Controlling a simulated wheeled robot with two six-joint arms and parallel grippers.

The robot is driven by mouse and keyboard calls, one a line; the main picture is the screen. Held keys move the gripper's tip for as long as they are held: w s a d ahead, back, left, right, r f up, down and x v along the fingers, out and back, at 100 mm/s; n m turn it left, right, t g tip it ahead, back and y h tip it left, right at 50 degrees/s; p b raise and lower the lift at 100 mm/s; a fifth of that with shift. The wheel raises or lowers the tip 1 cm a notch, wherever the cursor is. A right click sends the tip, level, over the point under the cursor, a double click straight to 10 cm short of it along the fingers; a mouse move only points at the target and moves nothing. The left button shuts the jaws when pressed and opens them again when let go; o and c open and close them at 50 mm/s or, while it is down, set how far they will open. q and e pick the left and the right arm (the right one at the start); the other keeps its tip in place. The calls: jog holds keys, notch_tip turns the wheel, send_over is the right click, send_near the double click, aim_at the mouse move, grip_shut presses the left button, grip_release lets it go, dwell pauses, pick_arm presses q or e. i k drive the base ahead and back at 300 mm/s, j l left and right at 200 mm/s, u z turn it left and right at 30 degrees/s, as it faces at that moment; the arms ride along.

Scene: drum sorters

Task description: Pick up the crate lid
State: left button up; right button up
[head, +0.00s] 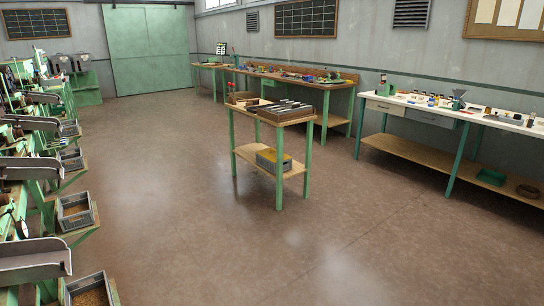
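No thing in the head view can be clearly told as the crate lid. A small grey crate (268,160) with a yellowish top or contents sits on the lower shelf of the green-legged table in the middle of the room. Whether the yellowish part is a lid or something inside cannot be told at this size. Neither of my grippers shows in the view.
The middle table (279,202) carries wooden trays (284,112). Green sorter machines with grey bins (76,212) line the left side. A white-topped bench (450,115) and a wooden bench (340,88) stand along the right wall. The brown floor (300,260) between is clear.

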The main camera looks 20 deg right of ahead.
aim_at(270, 154)
jog(key=k+l+u, duration=0.2)
jog(key=k+u, duration=0.75)
jog(key=i+z, duration=0.1)
jog(key=z, duration=1.45)
jog(key=i+l, duration=0.3)
jog(key=i, duration=0.3)
jog(key=i+l+u, duration=0.1)
jog(key=i, duration=0.35)
jog(key=i+l, duration=0.35)
jog(key=i, duration=0.15)
jog(key=i+j+u, duration=0.15)
jog(key=i+u, duration=0.25)
jog(key=i, duration=0.45)
jog(key=i+u, duration=0.4)
jog(key=i, duration=0.45)
jog(key=i+z, duration=0.3)
jog(key=i, duration=0.25)
jog(key=i+j+z, duration=0.25)
jog(key=i, duration=0.25)
jog(key=i+j+z, duration=0.3)
jog(key=i, duration=0.2)
